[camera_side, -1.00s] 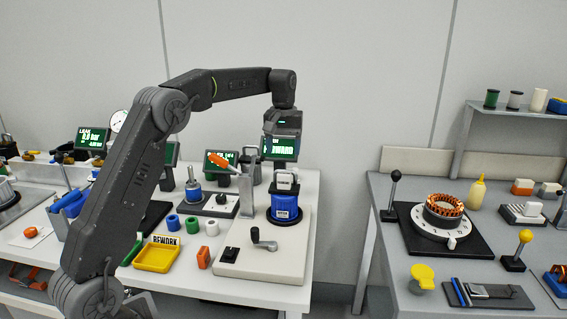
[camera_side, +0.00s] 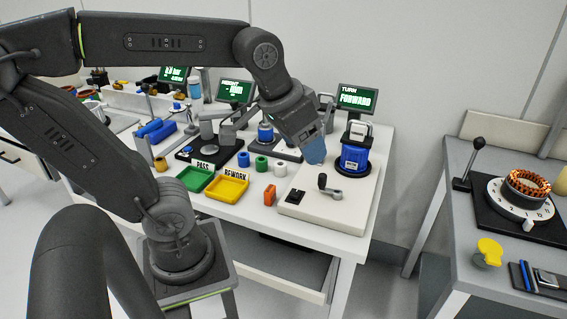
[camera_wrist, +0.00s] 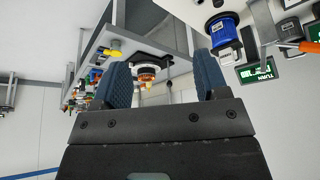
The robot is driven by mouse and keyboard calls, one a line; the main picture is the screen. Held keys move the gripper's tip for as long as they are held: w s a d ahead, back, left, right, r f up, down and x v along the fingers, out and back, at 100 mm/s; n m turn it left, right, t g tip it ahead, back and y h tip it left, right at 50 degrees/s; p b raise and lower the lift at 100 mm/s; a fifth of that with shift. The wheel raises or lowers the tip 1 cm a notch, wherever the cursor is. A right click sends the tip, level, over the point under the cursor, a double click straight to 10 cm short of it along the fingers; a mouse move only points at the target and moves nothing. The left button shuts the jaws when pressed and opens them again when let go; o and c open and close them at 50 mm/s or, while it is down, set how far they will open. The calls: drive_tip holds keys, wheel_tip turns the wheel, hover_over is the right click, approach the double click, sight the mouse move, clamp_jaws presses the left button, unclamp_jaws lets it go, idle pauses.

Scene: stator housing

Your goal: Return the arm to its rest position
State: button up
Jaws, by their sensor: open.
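My gripper (camera_side: 315,158), with blue finger pads, hangs at the end of my dark grey arm, tilted down and to the right. In the side view it appears just left of the blue stator housing (camera_side: 354,160), which stands upright on the cream fixture plate (camera_side: 340,205) with a clamp at its top. In the wrist view the two blue fingers of my gripper (camera_wrist: 162,78) are spread apart with nothing between them. The blue housing (camera_wrist: 224,34) shows beyond the right finger, clear of it. The side view partly hides the gap between the fingers.
A screen (camera_side: 357,98) reads TURN FORWARD. A second bench with a copper-wound stator (camera_side: 526,186) stands right.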

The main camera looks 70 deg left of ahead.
drive_tip(key=shift+m+t, duration=0.3)
drive_tip(key=shift+m, duration=0.2)
drive_tip(key=s+f, duration=0.1)
drive_tip(key=s, duration=0.1)
drive_tip(key=s+d+f, duration=0.1)
drive_tip(key=s+f, duration=0.1)
drive_tip(key=shift+d+f, duration=0.1)
